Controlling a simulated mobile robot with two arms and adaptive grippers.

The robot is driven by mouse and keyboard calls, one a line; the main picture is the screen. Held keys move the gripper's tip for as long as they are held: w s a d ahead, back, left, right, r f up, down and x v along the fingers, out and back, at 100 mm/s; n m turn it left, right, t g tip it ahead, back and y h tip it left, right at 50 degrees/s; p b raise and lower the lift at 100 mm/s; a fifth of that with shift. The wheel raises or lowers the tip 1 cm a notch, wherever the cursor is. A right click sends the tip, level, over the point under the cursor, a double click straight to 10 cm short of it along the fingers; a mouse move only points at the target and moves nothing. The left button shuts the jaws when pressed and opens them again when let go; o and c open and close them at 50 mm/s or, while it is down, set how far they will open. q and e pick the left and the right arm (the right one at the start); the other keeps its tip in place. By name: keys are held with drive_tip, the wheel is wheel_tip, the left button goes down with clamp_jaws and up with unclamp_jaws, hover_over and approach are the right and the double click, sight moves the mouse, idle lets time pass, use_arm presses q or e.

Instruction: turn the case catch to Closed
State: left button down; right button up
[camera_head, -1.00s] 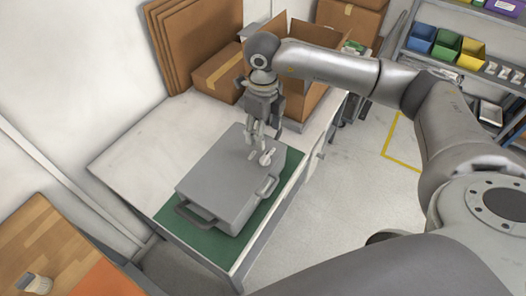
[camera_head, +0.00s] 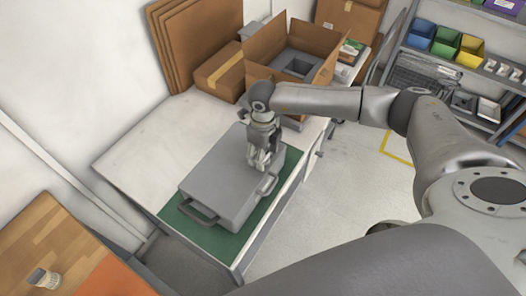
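A grey case (camera_head: 222,180) lies flat on a green mat (camera_head: 291,160) on the white workbench. It has a dark handle (camera_head: 197,211) at its near left end and another handle (camera_head: 267,187) on its right side. My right gripper (camera_head: 259,166) points down onto the top of the case near its right edge. The catch, a light knob seen there earlier, is now hidden behind the gripper. The fingers look close together at the lid, but I cannot tell whether they grip the catch. My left gripper is not in view.
An open cardboard box (camera_head: 296,52) with a grey insert and a closed carton (camera_head: 220,73) stand at the back of the bench. Shelves with coloured bins (camera_head: 446,43) are at the right. The bench's left part (camera_head: 140,160) is clear.

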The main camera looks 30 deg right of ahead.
drive_tip(key=c, duration=0.8)
drive_tip(key=shift+f+n+b, duration=0.15)
drive_tip(key=shift+n+b, duration=0.15)
drive_tip(key=shift+b, duration=0.3)
drive_tip(key=shift+c, duration=0.2)
drive_tip(key=n+b, duration=0.4)
drive_tip(key=b, duration=0.1)
drive_tip(key=n+b, duration=0.5)
drive_tip(key=b, duration=0.1)
drive_tip(key=n+b, duration=0.4)
drive_tip(key=b, duration=0.1)
drive_tip(key=shift+s+a+f+n+b, duration=0.1)
drive_tip(key=shift+s+a+n+b, duration=0.05)
drive_tip(key=shift+s+n+b, duration=0.2)
drive_tip(key=shift+r+n+b, duration=0.15)
drive_tip(key=shift+n+b, duration=0.7)
drive_tip(key=shift+n, duration=0.1)
drive_tip(key=shift+r+n+b, duration=0.1)
drive_tip(key=shift+n+b, duration=0.75)
drive_tip(key=shift+n, duration=0.05)
drive_tip(key=o, duration=1)
drive_tip(key=shift+s, duration=0.1)
drive_tip(key=shift+r, duration=0.1)
wheel_tip(320, 180, up, 12)
drive_tip(key=shift+f, duration=0.1)
